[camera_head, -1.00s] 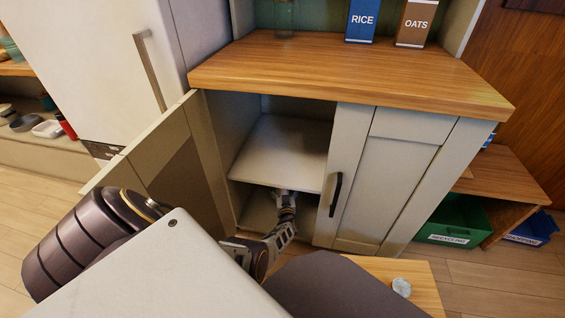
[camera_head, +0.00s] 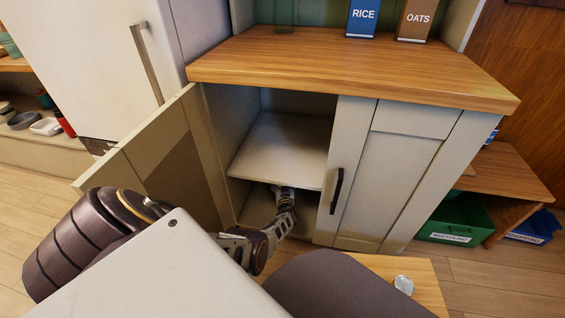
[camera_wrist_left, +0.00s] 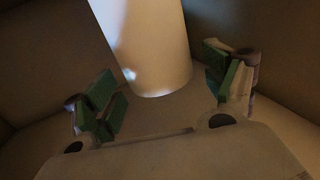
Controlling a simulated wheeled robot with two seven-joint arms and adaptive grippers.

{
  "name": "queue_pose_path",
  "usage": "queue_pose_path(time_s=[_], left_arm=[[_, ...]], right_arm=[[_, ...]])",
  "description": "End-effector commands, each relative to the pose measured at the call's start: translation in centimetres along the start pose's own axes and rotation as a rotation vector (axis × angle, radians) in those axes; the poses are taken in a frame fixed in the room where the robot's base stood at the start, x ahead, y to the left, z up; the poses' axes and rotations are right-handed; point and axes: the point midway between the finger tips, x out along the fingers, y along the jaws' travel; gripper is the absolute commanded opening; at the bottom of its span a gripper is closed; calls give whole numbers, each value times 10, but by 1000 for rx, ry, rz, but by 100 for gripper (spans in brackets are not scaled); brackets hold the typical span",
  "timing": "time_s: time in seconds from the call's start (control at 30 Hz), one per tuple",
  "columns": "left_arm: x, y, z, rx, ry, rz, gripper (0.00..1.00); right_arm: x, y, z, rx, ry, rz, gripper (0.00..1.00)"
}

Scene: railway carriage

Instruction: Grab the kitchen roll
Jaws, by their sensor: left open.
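The kitchen roll (camera_wrist_left: 150,50) shows in the left wrist view as a pale upright cylinder inside the dark cupboard. My left gripper (camera_wrist_left: 165,90) is open, with one green-padded finger on each side of the roll. The roll is between or just beyond the fingertips, with a gap on both sides. In the head view my left arm reaches into the lower compartment of the open cupboard (camera_head: 285,148), below its shelf. The gripper's fingers and the roll are hidden there. My right gripper is not in view.
The cupboard's left door (camera_head: 165,165) stands open beside my left arm, and its right door (camera_head: 385,185) is shut. The inner shelf (camera_head: 283,150) is just above my forearm.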

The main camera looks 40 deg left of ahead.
Motion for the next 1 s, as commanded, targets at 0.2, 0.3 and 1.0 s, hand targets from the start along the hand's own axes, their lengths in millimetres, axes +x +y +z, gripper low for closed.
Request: queue_pose_path(time_s=[0.2,0.3,1.0], left_arm=[[16,0,2,1,0,0,84],[20,0,1,1,0,0,84],[22,-1,0,1,0,0,70]], right_arm=[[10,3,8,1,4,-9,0],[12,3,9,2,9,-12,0],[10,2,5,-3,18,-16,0]])
